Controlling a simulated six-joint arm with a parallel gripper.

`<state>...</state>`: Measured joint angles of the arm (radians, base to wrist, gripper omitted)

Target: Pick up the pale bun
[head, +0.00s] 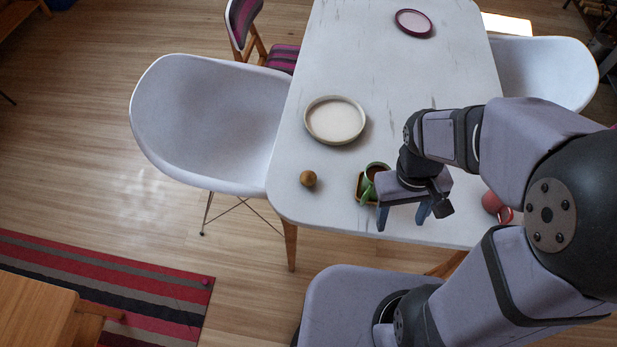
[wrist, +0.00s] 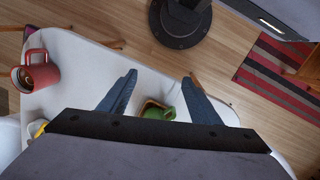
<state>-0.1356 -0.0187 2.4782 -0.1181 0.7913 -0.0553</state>
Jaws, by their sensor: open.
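A small round golden-brown, bun-like thing (head: 308,178) lies on the near left part of the white table (head: 330,215) in the head view. It looks more brown than pale, and no other bun shows clearly. My gripper (head: 402,216) is open and empty above the table's near edge, well to the right of the round thing. In the wrist view my gripper (wrist: 160,80) has its fingers spread with nothing between the tips. The round thing cannot be made out in the wrist view.
A green mug (head: 367,191) on a small wooden tray (head: 359,184) stands left of my gripper. A red mug (head: 492,203) stands to the right. A cream plate (head: 335,120) and a purple-rimmed plate (head: 413,22) lie farther back. A yellow-and-white thing (wrist: 38,128) is partly hidden.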

